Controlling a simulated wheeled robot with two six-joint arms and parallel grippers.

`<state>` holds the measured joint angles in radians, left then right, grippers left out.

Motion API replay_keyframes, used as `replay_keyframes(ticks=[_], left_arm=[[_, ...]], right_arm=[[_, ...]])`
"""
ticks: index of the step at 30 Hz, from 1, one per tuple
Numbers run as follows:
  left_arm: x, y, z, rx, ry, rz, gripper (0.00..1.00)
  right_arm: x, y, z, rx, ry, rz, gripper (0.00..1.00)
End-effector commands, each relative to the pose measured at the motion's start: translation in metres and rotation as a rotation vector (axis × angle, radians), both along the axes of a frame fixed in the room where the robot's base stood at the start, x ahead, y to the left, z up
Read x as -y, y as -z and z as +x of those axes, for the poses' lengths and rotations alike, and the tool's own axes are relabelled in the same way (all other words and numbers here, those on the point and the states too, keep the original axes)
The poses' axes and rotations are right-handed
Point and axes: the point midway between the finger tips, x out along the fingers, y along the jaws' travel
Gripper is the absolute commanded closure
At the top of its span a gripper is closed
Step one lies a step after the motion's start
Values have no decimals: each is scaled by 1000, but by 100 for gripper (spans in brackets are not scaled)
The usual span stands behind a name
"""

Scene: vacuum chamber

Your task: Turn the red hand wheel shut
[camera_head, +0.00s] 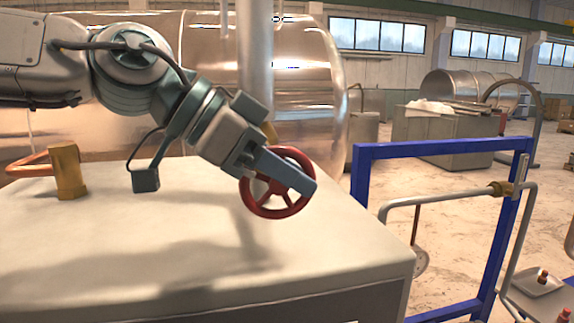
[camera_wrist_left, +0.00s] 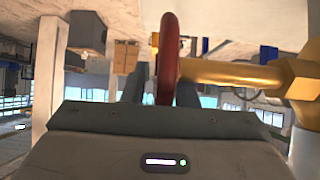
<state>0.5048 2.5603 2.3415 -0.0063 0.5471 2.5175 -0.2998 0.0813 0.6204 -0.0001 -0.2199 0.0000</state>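The red hand wheel (camera_head: 272,212) stands at the right end of the pale bench top in the head view. My left gripper (camera_head: 298,184) reaches down from the upper left, with its finger across the wheel. In the left wrist view the red rim (camera_wrist_left: 168,48) runs upright between the two grey fingers of the left gripper (camera_wrist_left: 159,90). The fingers stand apart, and a gap shows on the rim's left side. The brass valve body (camera_wrist_left: 235,73) lies right of the rim. The fingertips are partly hidden behind the rim and gripper body. My right gripper is not in view.
The pale bench top (camera_head: 130,255) is clear in front of the wheel. A brass fitting (camera_head: 68,172) with a copper pipe stands at its left. The large metal chamber (camera_head: 300,75) rises behind. A blue frame (camera_head: 440,148) and a grey pipe (camera_head: 440,204) stand to the right.

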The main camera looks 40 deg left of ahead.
Motion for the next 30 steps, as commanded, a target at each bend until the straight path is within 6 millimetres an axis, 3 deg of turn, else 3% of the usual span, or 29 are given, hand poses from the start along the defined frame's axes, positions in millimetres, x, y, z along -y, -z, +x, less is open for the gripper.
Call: replay_keyframes(ticks=[9,14,22,30], left_arm=[[-1,-3,1,8,-3,-3,65],[-6,-7,-4,12,-2,-4,65],[-30,-31,-33,16,-3,-4,65],[-52,-58,-58,9,-3,-3,65]], right_arm=[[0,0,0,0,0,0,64],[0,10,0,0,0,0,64],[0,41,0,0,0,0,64],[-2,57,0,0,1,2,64]])
